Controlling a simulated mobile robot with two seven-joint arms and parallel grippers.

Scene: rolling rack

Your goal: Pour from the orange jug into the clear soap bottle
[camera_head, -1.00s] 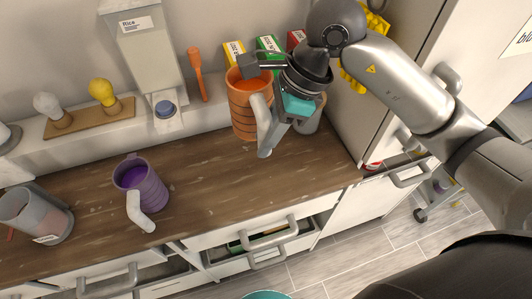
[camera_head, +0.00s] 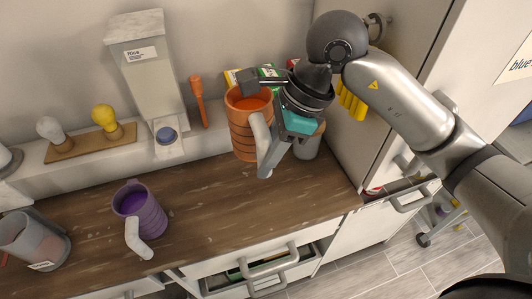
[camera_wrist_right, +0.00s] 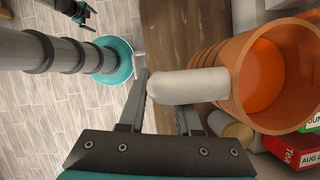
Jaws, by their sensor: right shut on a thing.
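The orange jug (camera_head: 243,128) is upright with orange contents, above the back of the wooden counter. My right gripper (camera_head: 267,130) is shut on its white handle, which also shows in the right wrist view (camera_wrist_right: 190,86). A clear container (camera_head: 30,240) with a white label and reddish contents stands at the counter's left; I cannot tell whether it is the soap bottle. A greyish container (camera_head: 308,146) stands partly hidden behind my right gripper. My left gripper (camera_wrist_right: 85,13) is small at the top left of the right wrist view, its fingers apart, apparently empty.
A purple jug (camera_head: 143,212) stands left of centre on the counter (camera_head: 205,206). A rice dispenser (camera_head: 148,85), an orange utensil (camera_head: 198,95) and boxes (camera_head: 270,72) line the back. A tall white cabinet (camera_head: 425,45) bounds the right. The counter's middle is clear.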

